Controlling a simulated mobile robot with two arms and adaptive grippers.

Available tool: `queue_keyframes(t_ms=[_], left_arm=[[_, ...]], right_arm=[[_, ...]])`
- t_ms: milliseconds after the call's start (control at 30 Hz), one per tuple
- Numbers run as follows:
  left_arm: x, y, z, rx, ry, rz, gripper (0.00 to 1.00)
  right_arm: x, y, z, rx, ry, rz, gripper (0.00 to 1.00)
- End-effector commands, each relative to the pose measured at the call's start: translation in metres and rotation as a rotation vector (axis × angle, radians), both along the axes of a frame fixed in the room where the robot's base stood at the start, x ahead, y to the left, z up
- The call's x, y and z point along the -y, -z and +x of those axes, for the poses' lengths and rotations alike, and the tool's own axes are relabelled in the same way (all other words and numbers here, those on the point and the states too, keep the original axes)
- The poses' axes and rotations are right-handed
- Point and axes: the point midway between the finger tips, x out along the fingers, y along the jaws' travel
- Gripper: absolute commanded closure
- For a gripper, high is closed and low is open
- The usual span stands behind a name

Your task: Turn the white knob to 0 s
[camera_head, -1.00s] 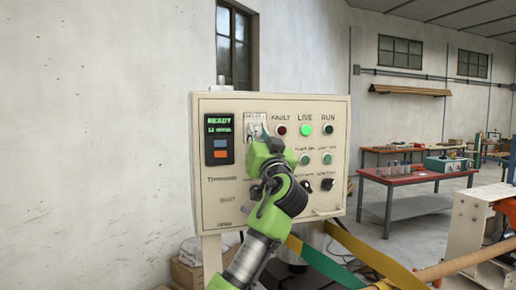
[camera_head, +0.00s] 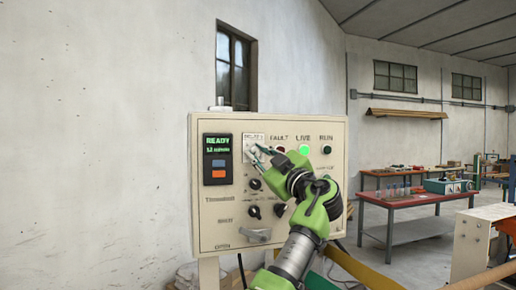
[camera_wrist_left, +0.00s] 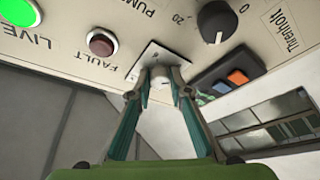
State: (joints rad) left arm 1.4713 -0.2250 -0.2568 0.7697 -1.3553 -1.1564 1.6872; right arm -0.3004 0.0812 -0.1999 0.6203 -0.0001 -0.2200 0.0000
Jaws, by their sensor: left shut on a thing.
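The cream control panel (camera_head: 230,185) carries a small white dial plate (camera_head: 252,138) near its top, right of the READY display. My left gripper (camera_head: 258,153) reaches this plate from the lower right. In the left wrist view the plate (camera_wrist_left: 178,54) lies beyond the fingertips (camera_wrist_left: 161,74). The gripper is shut on the white knob (camera_wrist_left: 158,73), which shows as a small pale piece between the fingertips. The fingers hide much of the knob, and I cannot read its setting. My right gripper is not in view.
Red FAULT (camera_head: 281,149), green lit LIVE (camera_head: 303,149) and dark RUN (camera_head: 326,149) lamps sit right of the plate. Black knobs (camera_head: 254,184) and a grey handle (camera_head: 257,236) are below. A red-topped table (camera_head: 415,202) stands well behind at right.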

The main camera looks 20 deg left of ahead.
Motion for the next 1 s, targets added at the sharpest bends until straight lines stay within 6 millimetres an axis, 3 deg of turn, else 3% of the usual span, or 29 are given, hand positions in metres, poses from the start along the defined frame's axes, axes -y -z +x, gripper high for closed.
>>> queue_keyframes(t_ms=[233,833,867,900,1000], left_arm=[[0.0011,-0.0028,0.0002,0.056,0.002,-0.083,1.0],[0.0008,-0.0013,0.0002,0.079,0.002,-0.113,1.0],[0.0008,-0.0012,0.0001,0.079,0.002,-0.113,0.74],[0.0008,-0.0012,0.0001,0.079,0.002,-0.113,0.64],[0.0007,-0.0011,0.0002,0.078,0.002,-0.113,0.64]], right_arm=[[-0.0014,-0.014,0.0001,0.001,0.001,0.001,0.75],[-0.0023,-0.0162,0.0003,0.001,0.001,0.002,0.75],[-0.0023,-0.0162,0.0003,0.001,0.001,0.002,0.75],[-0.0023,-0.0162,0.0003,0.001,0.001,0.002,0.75],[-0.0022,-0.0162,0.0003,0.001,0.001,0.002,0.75]])
